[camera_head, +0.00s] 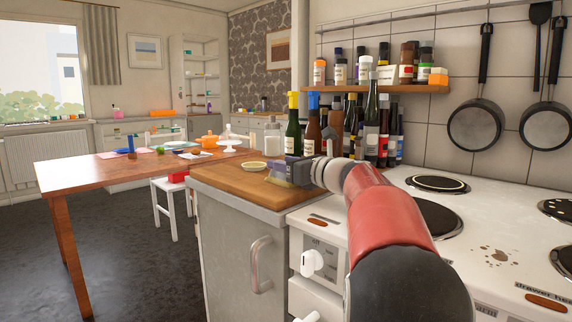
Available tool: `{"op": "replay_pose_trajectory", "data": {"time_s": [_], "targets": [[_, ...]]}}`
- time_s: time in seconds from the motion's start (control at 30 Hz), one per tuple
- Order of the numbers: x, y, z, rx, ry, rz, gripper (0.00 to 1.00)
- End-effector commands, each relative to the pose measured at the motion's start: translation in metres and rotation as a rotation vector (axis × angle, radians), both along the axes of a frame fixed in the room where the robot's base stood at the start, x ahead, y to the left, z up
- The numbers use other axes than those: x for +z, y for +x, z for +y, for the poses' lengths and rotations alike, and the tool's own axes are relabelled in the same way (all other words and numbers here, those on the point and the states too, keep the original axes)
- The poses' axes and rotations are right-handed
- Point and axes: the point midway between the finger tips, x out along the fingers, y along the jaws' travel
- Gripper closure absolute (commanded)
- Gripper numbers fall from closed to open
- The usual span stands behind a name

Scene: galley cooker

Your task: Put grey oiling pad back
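My red arm reaches forward from the lower right, and my gripper (291,172) is at its far end, over the wooden worktop (222,178) left of the cooker. The gripper is small and seen from behind. A dark grey, blocky shape shows at its tip, low over the board. I cannot tell whether this is the grey oiling pad or only the fingers, nor whether they are open or shut. A small pale yellow dish (254,166) lies on the worktop just left of the gripper. I cannot make out the oiling pad for certain anywhere.
Tall bottles (293,125) stand close behind the gripper. A spice shelf (400,89) hangs above them. The white cooker (490,230) with dark hotplates is at right, under hanging pans (475,125). A wooden table (110,172) stands at left. The worktop's front left is clear.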

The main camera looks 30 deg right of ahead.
Motion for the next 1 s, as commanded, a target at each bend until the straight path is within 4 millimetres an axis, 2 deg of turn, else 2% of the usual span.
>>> {"op": "replay_pose_trajectory", "data": {"time_s": [0.17,0.27,0.7,0.83,1.0], "targets": [[0.003,0.000,0.000,0.000,0.000,0.000,0.54],[0.001,-0.008,-0.003,-0.002,-0.001,0.000,0.54],[0.001,-0.091,-0.033,-0.004,-0.001,0.000,0.54],[0.001,-0.105,-0.038,-0.001,-0.001,0.000,0.54],[0.001,-0.113,-0.041,-0.001,0.000,0.000,0.54]]}}
